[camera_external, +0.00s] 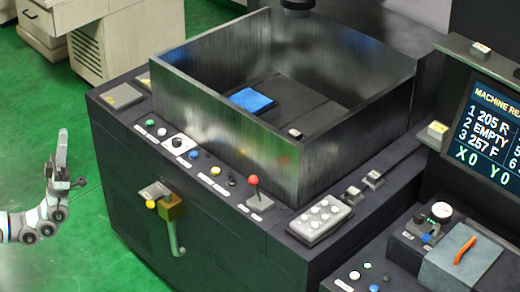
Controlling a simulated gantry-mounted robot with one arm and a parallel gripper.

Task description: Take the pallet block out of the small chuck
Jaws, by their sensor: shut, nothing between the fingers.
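My gripper (63,137) is at the left edge of the view, pointing up over the green floor. It is shut and empty, well left of the machine and apart from it. A brass-coloured block (171,208) sits at a small grey bracket (153,191) on the machine's front face, with a pale handle (175,238) hanging below. These may be the pallet block and the small chuck, but I cannot tell for certain. A blue flat block (252,100) lies inside the open metal tank.
The tank's metal walls (225,141) stand above the control ledge. A red-knobbed lever (253,181), a grey button box (320,219) and several buttons line the ledge. A screen (491,125) is at the right. Green floor (75,110) is clear between my gripper and the machine.

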